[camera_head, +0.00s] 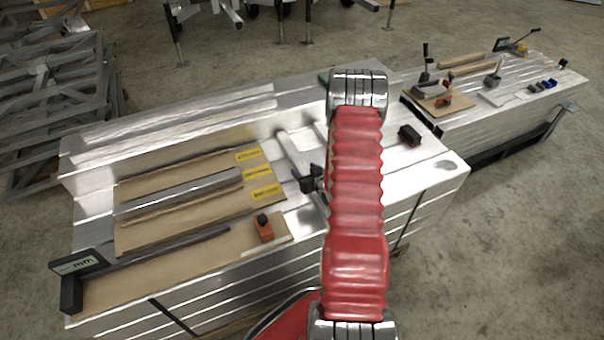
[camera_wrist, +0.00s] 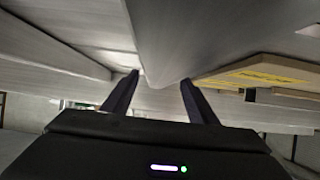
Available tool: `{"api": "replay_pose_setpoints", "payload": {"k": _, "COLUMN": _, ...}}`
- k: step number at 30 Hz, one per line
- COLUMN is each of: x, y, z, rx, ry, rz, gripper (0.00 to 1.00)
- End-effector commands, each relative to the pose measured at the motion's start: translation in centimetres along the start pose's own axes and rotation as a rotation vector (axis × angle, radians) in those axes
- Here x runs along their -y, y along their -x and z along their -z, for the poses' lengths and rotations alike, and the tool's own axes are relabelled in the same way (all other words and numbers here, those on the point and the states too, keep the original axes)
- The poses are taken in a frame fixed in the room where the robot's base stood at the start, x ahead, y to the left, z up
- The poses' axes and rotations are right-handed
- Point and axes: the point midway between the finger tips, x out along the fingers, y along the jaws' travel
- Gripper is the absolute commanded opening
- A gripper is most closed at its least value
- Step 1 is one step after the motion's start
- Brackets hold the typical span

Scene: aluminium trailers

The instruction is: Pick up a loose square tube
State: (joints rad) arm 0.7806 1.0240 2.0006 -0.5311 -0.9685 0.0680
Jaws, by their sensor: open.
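A loose silver square tube (camera_head: 292,152) lies on the aluminium stack to the right of the yellow-labelled cardboard; its near part is hidden by my gripper and arm. My gripper (camera_head: 311,179) is at this tube, dark and partly hidden by my red arm. In the wrist view its two fingers (camera_wrist: 160,78) are apart, and a large grey tube (camera_wrist: 185,35) runs close by, its narrow end showing between the fingertips. I cannot tell whether the fingers touch it. Another square tube (camera_head: 178,195) lies on the cardboard.
The cardboard sheet (camera_head: 215,212) has several yellow labels. An orange-and-black tool (camera_head: 264,228) and a black-and-grey block (camera_head: 78,275) sit near the front. A small black box (camera_head: 410,135) is right of my arm. A second stack (camera_head: 500,100) bears tools. Frames stand at left.

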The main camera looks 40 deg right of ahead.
Motion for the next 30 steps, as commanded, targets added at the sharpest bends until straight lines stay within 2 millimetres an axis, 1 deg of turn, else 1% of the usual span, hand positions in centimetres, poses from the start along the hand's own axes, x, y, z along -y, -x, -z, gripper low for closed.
{"api": "replay_pose_setpoints", "payload": {"k": 3, "x": 0.00, "y": 0.01, "z": 0.01, "rx": 0.000, "ry": 0.000, "rz": 0.000, "gripper": 0.53}}
{"api": "replay_pose_setpoints", "payload": {"k": 4, "x": 0.00, "y": 0.01, "z": 0.01, "rx": 0.000, "ry": 0.000, "rz": 0.000, "gripper": 0.52}}
{"api": "replay_pose_setpoints", "payload": {"k": 26, "x": 0.02, "y": 0.01, "z": 0.01, "rx": 0.000, "ry": 0.001, "rz": 0.001, "gripper": 0.00}}
{"api": "replay_pose_setpoints", "payload": {"k": 30, "x": 0.02, "y": 0.01, "z": 0.01, "rx": 0.000, "ry": 0.001, "rz": 0.001, "gripper": 0.00}}
